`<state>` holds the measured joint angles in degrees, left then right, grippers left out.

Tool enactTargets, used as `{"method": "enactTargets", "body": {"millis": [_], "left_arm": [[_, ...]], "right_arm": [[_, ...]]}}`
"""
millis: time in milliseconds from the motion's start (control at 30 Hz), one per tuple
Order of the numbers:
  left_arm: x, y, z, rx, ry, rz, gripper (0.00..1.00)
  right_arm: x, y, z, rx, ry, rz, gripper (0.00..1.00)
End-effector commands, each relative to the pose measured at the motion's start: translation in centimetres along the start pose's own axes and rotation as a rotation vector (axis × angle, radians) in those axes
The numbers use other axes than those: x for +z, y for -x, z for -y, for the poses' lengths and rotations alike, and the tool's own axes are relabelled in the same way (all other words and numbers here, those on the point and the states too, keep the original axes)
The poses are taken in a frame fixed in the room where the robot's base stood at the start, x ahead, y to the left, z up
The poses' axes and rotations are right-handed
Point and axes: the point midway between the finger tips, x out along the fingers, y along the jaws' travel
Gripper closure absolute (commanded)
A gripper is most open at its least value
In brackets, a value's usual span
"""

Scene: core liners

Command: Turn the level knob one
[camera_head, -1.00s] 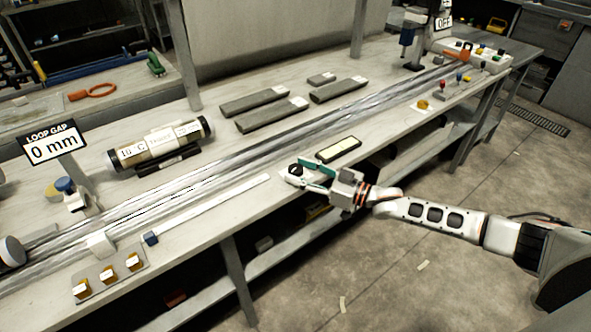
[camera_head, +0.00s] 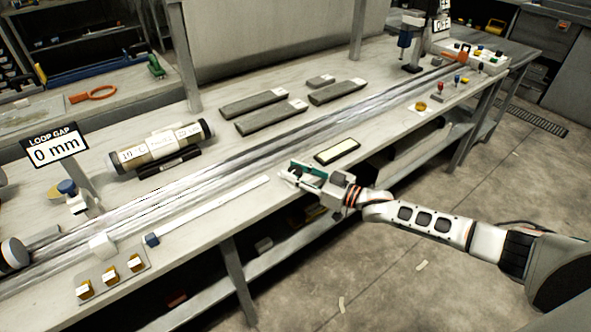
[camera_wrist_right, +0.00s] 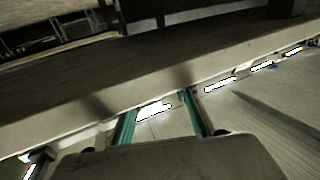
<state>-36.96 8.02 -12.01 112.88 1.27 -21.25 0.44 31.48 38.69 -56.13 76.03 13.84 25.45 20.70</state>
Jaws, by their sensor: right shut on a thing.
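My right gripper (camera_head: 303,174), with teal fingers, is at the table's front edge, just left of a small dark-framed plate with a cream face (camera_head: 337,151). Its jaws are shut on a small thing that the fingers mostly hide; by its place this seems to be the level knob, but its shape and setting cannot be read. In the right wrist view, the two teal fingers (camera_wrist_right: 160,118) stand apart on either side of a bright white patch. My left gripper is not in view.
The workbench (camera_head: 225,208) carries long clear tubes, a labelled core cylinder (camera_head: 160,147), grey slabs (camera_head: 270,118) and a LOOP GAP sign reading 0 mm (camera_head: 55,148).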

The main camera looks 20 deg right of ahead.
Motion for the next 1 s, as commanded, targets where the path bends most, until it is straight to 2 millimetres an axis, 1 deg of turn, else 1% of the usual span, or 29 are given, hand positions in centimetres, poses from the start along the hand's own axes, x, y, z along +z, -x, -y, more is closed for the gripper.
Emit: {"method": "enactTargets", "body": {"millis": [33, 100, 500, 700, 1000], "left_arm": [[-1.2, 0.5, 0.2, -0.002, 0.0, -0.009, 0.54], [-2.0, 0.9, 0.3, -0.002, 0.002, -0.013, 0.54], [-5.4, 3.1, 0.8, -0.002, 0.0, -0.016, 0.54], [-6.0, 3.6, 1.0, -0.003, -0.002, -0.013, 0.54], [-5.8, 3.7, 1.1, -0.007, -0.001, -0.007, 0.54]], "right_arm": [[-0.7, -0.1, 0.2, 0.022, -0.005, -0.005, 0.93], [-0.8, -0.1, 0.2, 0.058, -0.006, -0.005, 0.93], [-0.8, -0.2, 0.2, 0.278, -0.008, -0.008, 0.93], [-0.7, -0.2, 0.1, 0.357, -0.006, -0.008, 0.93], [-0.4, -0.1, -0.1, 0.38, 0.0, -0.005, 0.93]]}}
